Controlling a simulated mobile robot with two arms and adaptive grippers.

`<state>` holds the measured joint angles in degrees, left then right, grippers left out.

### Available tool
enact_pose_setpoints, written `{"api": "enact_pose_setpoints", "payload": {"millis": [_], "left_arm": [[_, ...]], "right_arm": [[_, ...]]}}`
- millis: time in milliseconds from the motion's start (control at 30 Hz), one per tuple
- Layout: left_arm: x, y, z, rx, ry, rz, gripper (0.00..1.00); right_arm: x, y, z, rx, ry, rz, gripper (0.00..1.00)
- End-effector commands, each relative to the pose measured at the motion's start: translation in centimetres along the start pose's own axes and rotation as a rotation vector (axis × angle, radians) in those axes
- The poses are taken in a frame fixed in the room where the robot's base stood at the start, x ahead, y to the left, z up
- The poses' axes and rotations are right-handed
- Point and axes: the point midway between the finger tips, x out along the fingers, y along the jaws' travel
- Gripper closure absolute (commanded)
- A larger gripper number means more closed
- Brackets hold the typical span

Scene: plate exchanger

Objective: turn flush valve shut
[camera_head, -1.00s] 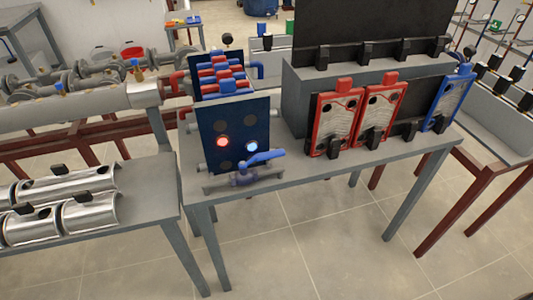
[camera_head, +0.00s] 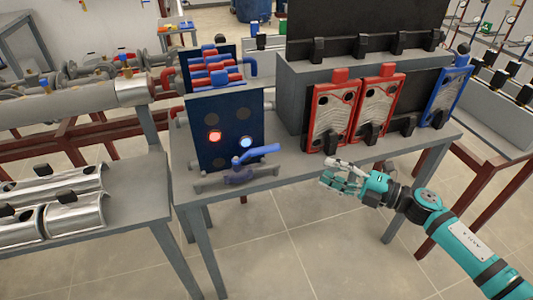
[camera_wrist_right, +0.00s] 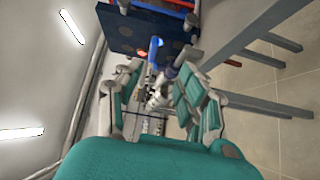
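The flush valve (camera_head: 238,176) sits at the front of the dark blue panel (camera_head: 208,112), on a short grey pipe that runs sideways. Its blue lever handle (camera_head: 258,153) points right and slightly up, looking roughly along the pipe. The handle also shows in the right wrist view (camera_wrist_right: 155,47), beyond the fingers. My right gripper (camera_head: 333,175) is open and empty, right of the valve and in front of the table edge. Its fingers are apart in the wrist view (camera_wrist_right: 155,92). A clear gap separates it from the handle. My left gripper is not in view.
The panel carries a red light (camera_head: 214,136) and a blue light (camera_head: 246,142). The grey table (camera_head: 290,168) holds red-framed plates (camera_head: 333,112) and a blue-framed plate (camera_head: 447,95) to the right. Metal half-shells (camera_head: 72,218) lie on the left table. Floor in front is clear.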

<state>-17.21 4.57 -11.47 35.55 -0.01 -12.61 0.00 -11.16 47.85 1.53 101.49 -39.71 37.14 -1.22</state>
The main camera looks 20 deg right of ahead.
Motion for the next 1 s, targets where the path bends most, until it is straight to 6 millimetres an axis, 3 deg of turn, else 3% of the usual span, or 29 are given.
{"api": "enact_pose_setpoints", "payload": {"millis": [100,267,800,1000], "left_arm": [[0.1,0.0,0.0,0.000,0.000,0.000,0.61],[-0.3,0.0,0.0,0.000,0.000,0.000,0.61],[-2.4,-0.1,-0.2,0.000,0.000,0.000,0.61],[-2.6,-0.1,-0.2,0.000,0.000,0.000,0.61]], "right_arm": [[0.6,1.1,-1.2,-0.051,0.050,-0.004,0.61],[2.6,1.4,-1.3,-0.052,0.051,0.000,0.61],[14.1,1.4,-1.7,-0.046,0.047,0.001,0.61],[16.7,1.2,-1.8,-0.046,0.046,-0.001,0.61]]}}
